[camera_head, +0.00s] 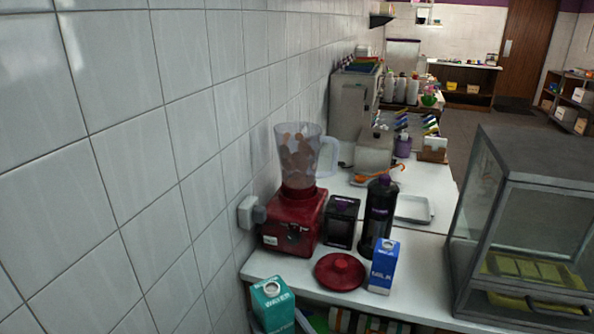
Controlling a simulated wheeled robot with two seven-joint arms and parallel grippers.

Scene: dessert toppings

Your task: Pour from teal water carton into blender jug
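The teal water carton (272,305) is at the bottom left of the head view, at the counter's near left corner. It looks about upright, its lower part is cut off by the picture edge, and I cannot tell what supports it. The clear blender jug (327,160) sits upright on its red blender base (290,226) by the tiled wall. Its top is open and brown pieces (298,155) show inside.
A red round lid (340,271) lies on the white counter (350,297). Beside it stand a blue milk carton (382,266), a black bottle (378,215) and a black box (341,222). A glass display case (520,225) stands at the right.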

